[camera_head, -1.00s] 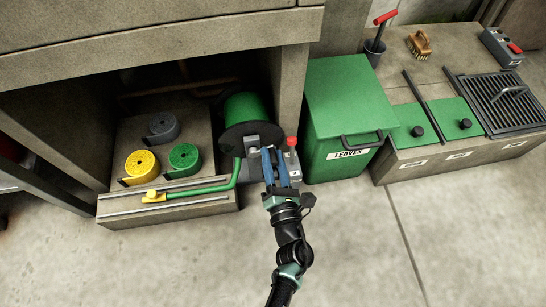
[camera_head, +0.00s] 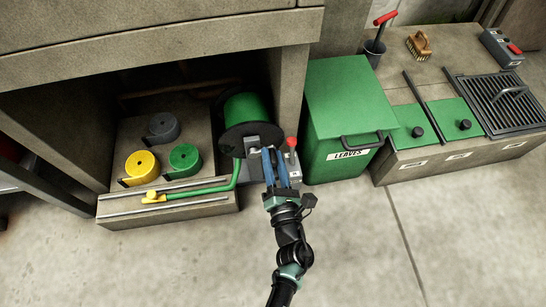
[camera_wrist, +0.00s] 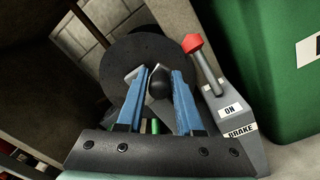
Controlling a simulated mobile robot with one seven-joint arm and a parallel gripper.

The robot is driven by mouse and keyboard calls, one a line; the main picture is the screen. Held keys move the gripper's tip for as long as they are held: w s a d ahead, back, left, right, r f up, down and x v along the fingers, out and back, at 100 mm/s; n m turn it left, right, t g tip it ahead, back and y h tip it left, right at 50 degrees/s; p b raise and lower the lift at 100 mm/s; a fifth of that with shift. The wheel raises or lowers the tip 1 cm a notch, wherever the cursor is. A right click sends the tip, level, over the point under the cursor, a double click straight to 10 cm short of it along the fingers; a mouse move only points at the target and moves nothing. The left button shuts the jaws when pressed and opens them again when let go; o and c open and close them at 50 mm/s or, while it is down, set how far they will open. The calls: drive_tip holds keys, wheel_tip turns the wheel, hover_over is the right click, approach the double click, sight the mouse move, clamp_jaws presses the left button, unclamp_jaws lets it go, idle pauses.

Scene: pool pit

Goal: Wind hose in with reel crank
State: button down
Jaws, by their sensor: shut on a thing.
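The hose reel (camera_head: 246,110) has a green drum and black side discs and stands in the recess under the concrete counter. The green hose (camera_head: 212,188) runs from it along the low ledge to a yellow nozzle (camera_head: 153,195) at the left. My gripper (camera_head: 273,156) is at the front of the reel. In the wrist view its blue fingers (camera_wrist: 158,88) are shut on the dark crank knob (camera_wrist: 158,84). The brake lever (camera_head: 291,143) with a red knob stands just right of the fingers; its base reads ON and BRAKE in the wrist view (camera_wrist: 229,115).
A green LEAVES bin (camera_head: 347,118) stands close on the right. Yellow (camera_head: 141,167), green (camera_head: 184,157) and grey (camera_head: 163,127) rolls sit on the block at the left. A bench with a black grate (camera_head: 503,100) is farther right. The floor in front is clear.

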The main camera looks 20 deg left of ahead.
drive_tip(key=shift+d+f, duration=0.1)
drive_tip(key=shift+f, duration=0.2)
drive_tip(key=m, duration=0.1)
drive_tip(key=f+m, duration=0.1)
drive_tip(key=m, duration=0.1)
drive_tip(key=shift+d, duration=0.1)
drive_tip(key=s+a+f+m, duration=0.2)
drive_tip(key=a+m, duration=0.1)
drive_tip(key=m, duration=1)
drive_tip(key=s+a+f+m+p, duration=0.1)
drive_tip(key=s+a+f+m, duration=0.1)
drive_tip(key=m, duration=1.1)
drive_tip(key=shift+a+f+m, duration=0.2)
drive_tip(key=shift+a+m, duration=0.1)
drive_tip(key=shift+a, duration=0.3)
drive_tip(key=shift+r+m+h, duration=0.1)
drive_tip(key=shift+m+h, duration=0.2)
drive_tip(key=c, duration=0.7)
unclamp_jaws()
drive_tip(key=shift+o, duration=0.2)
